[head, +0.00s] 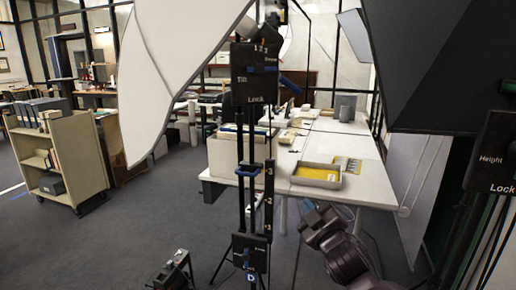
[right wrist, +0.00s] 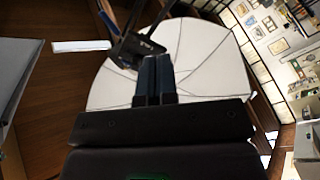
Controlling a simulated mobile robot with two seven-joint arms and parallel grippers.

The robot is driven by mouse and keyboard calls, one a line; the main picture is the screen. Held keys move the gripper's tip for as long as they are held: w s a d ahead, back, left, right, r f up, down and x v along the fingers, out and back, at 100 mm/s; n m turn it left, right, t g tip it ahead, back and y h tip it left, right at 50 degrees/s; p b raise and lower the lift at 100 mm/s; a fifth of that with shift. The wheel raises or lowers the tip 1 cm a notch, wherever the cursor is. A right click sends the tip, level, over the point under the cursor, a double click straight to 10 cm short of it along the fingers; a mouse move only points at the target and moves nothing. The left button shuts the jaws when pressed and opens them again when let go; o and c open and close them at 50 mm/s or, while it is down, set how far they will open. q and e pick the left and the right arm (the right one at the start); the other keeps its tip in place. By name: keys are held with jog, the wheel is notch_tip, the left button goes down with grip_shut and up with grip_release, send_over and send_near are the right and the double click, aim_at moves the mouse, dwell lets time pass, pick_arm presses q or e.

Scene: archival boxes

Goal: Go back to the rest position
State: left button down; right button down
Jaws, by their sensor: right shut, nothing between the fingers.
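Part of my right arm (head: 333,240) shows bent at the lower right of the head view, in front of the table.
A black stand (head: 250,252) rises close in front, with a large white light panel (head: 165,65) at upper left. A dark panel (head: 450,60) and another stand crowd the right. A white table (head: 352,188) holds a tray (head: 316,176). A shelf cart (head: 75,160) stands left; floor is clear between.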

jog(key=s+d+f+m+g+h, duration=0.2)
jog(key=s+d+f, duration=0.3)
jog(key=s+f, duration=0.6)
jog(key=s+d+f+m+g+h, duration=0.1)
jog(key=s+d+f+m+g, duration=0.2)
jog(key=s+f, duration=0.8)
jog(key=s+d+f+m+g+h, duration=0.2)
jog(key=s+d+f+m, duration=0.3)
jog(key=s+f, duration=0.5)
jog(key=shift+s+d+f+m+h, duration=0.35)
jog(key=shift+s+d, duration=0.3)
jog(key=shift+d, duration=0.4)
